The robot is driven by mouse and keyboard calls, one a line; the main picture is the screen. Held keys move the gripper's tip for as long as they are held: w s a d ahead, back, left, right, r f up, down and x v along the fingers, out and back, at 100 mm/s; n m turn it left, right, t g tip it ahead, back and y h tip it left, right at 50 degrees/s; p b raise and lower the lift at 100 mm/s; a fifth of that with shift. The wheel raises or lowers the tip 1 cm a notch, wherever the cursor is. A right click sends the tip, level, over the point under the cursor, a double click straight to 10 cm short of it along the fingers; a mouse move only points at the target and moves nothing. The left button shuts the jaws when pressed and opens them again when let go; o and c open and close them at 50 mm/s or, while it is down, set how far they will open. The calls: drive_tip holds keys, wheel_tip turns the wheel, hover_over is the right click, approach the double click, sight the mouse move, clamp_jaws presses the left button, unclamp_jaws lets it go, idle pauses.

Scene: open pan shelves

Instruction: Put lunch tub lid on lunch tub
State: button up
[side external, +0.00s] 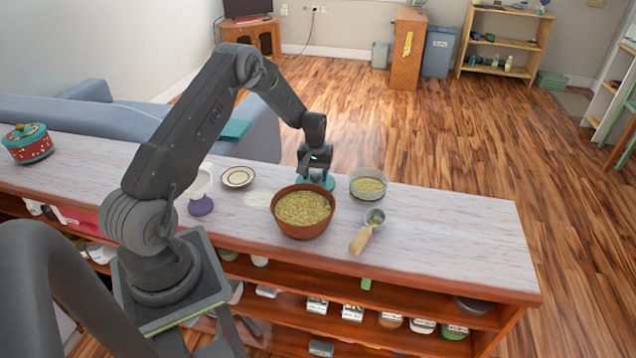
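The lunch tub (355,192) is a clear round container with yellow-green grain-like food in it, open at the top, on the counter right of my gripper. A teal round piece (327,184), which looks like the lunch tub lid, is directly below my gripper (315,172), behind the brown bowl. My gripper points down at the lid, and its fingers overlap the lid in this view. The fingertips are too small and dark to tell whether they are open or shut on it. The bowl hides the lid's near side.
A brown bowl (303,231) of grain stands in front of the lid. A scoop with a wooden handle (361,239) lies before the tub. A small plate (238,177), a purple-based stand (201,206) and a red pot (28,144) are left. The counter's right end (460,235) is clear.

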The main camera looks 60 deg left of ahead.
sight(315, 173)
drive_tip(key=c, duration=0.9)
drive_tip(key=shift+o, duration=0.2)
drive_tip(key=shift+r, duration=0.5)
drive_tip(key=shift+r, duration=1.65)
